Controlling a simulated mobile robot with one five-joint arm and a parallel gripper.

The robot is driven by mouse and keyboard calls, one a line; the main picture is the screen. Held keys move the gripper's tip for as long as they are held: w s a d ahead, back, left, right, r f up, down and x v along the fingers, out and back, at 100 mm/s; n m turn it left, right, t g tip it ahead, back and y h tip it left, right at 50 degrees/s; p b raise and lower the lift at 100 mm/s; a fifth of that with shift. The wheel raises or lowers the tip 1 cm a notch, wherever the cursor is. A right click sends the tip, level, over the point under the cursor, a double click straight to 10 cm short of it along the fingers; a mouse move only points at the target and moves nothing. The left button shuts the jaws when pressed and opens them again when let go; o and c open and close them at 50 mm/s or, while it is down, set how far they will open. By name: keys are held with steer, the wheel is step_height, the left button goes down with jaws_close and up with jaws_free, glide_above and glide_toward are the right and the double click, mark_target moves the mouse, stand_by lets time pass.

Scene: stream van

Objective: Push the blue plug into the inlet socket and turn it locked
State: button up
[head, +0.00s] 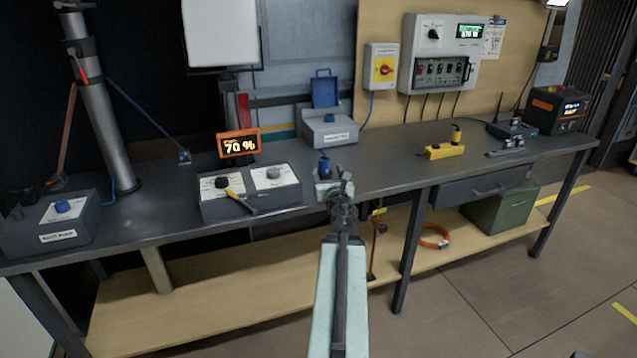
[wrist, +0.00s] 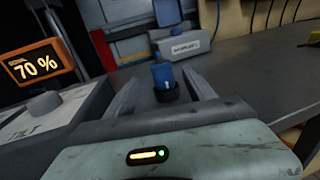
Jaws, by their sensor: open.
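The blue plug (head: 325,167) stands upright on the bench top, just beyond my gripper (head: 335,188). In the wrist view the blue plug (wrist: 163,75) has a dark collar at its base and stands between my two open fingers (wrist: 163,88), with a gap on each side. I cannot tell from these views how far the fingers reach around it. A grey inlet box (head: 329,129) with a raised blue lid (head: 325,88) stands behind the plug. It also shows in the wrist view (wrist: 181,43). The socket opening itself cannot be made out.
A control box with two knobs (head: 250,190) and an orange 70 % display (head: 238,143) stand left of my gripper. A yellow block (head: 445,151) lies to the right. The bench top (head: 390,165) between is clear. A mast (head: 100,110) rises at left.

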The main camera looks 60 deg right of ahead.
mark_target(325, 164)
steer(key=shift+w+d, duration=0.2)
steer(key=shift+w, duration=0.05)
steer(key=x, duration=0.7)
steer(key=shift+d, duration=0.25)
steer(key=shift+a, duration=0.1)
jaws_close()
